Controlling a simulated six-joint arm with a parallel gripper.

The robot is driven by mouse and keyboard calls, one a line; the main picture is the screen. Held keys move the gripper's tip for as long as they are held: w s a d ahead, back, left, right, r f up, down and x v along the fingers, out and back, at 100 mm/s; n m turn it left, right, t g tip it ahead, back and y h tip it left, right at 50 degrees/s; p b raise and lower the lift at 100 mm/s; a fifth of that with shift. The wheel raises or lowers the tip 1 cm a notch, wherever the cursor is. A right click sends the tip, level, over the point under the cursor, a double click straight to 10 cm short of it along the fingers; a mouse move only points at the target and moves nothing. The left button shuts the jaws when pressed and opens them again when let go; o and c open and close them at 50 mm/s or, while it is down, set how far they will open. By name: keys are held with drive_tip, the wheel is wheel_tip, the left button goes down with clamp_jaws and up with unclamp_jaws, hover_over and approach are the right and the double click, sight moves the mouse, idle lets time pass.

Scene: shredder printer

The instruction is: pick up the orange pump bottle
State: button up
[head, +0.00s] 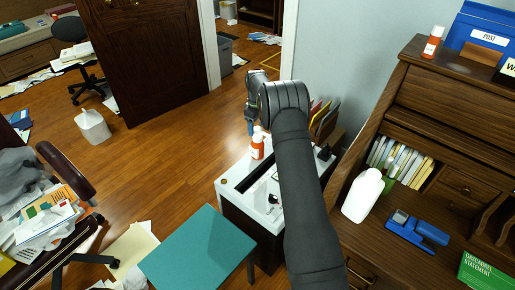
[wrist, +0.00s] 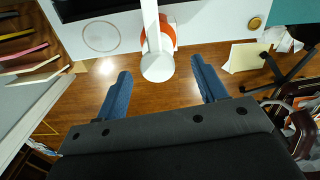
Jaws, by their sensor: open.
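The orange pump bottle (head: 257,147) with a white top stands upright on the white top of a shredder-like unit (head: 232,183). In the wrist view the bottle (wrist: 169,33) is seen from above, its white pump head (wrist: 158,66) toward me. My gripper (wrist: 161,75) is open, its two blue fingers apart to the left and right of the pump head. I cannot tell how far the fingertips are above the bottle. In the head view my gripper (head: 250,127) is just above and behind the bottle, partly hidden by my arm.
A second orange and white bottle (head: 432,42) stands on top of the wooden desk at right. A white jug (head: 363,195) and blue stapler (head: 416,231) are on the desk. File folders (head: 322,117) stand behind the unit. A teal board (head: 198,248) is in front.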

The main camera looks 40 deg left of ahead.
sight(258, 146)
drive_tip(key=shift+w+d+f, duration=0.1)
drive_tip(key=shift+f, duration=1.35)
drive_tip(key=shift+d+f, duration=0.1)
drive_tip(key=shift+f, duration=1.35)
drive_tip(key=c, duration=1.3)
clamp_jaws()
drive_tip(key=shift+r, duration=0.15)
